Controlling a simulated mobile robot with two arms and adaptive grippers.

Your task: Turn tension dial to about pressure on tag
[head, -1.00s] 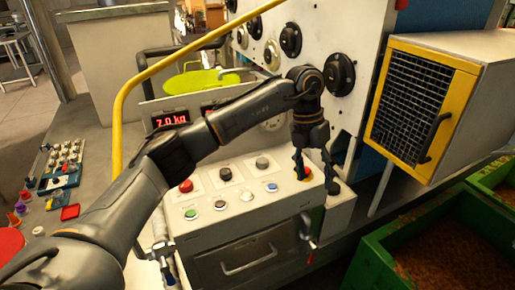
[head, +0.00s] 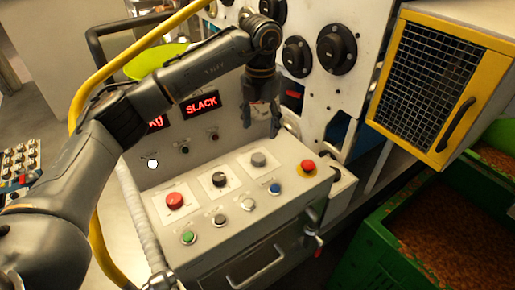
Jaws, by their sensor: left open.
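A sloped grey console (head: 240,230) carries a black knob (head: 219,180) and a grey knob (head: 258,159), each on a pale plate. Which control is the tension dial I cannot tell, and I can read no pressure tag. One red display (head: 202,105) reads SLACK; the display to its left (head: 155,123) is partly covered by my arm and shows part of "kg". My left gripper (head: 262,128) is open and empty, pointing down behind the grey knob, in front of the upright panel. My right gripper is out of view.
The console also has a red button (head: 175,201), a red-and-yellow stop button (head: 307,167) and several small buttons. Large black dials (head: 337,50) sit on the white panel. A yellow mesh box (head: 435,85) and green bins (head: 380,255) stand right. A yellow rail (head: 88,100) runs left.

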